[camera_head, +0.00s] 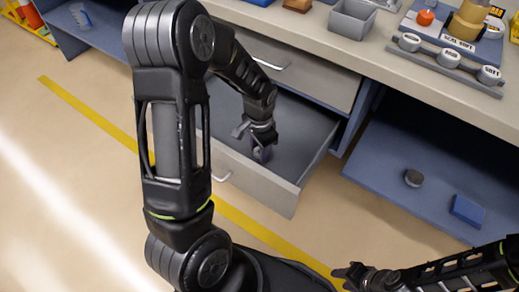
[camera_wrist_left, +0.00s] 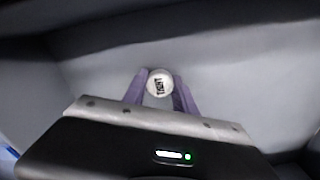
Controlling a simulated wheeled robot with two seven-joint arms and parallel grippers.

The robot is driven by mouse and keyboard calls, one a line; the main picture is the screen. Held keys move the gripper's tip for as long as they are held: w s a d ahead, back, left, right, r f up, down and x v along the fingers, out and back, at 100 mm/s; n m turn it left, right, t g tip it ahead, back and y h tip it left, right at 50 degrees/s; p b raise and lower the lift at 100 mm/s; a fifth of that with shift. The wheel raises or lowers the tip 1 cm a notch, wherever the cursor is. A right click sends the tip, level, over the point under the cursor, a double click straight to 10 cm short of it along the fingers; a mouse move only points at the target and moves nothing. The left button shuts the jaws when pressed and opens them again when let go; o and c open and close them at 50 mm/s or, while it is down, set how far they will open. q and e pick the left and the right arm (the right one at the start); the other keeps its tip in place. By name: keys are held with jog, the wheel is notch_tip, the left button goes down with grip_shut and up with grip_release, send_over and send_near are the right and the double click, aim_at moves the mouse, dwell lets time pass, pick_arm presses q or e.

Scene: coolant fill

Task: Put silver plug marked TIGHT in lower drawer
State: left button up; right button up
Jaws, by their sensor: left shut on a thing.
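The silver plug (camera_wrist_left: 159,84) shows in the left wrist view, with its round top marked TIGHT. My left gripper (camera_wrist_left: 160,93) is shut on it, a finger on either side. In the head view my left gripper (camera_head: 261,153) points down inside the open lower drawer (camera_head: 284,196). I cannot tell whether the plug touches the drawer floor. My right gripper (camera_head: 347,272) is at the bottom right of the head view, well away from the drawer; its fingers are too small and dark to read.
The upper drawer (camera_head: 300,74) is closed above. On the bench, a rack (camera_head: 447,63) holds several round plugs beside a grey bin (camera_head: 352,18). A dark round piece (camera_head: 413,178) and a blue block (camera_head: 467,210) lie on the open shelf (camera_head: 385,160) at right.

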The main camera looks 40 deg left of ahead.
pick_arm(q)
jog(key=o, duration=1)
jog(key=shift+f, duration=0.1)
jog(key=shift+o, duration=0.2)
jog(key=shift+r, duration=0.25)
notch_tip(320, 180, up, 12)
jog(key=p, duration=0.3)
jog(key=shift+f, duration=0.1)
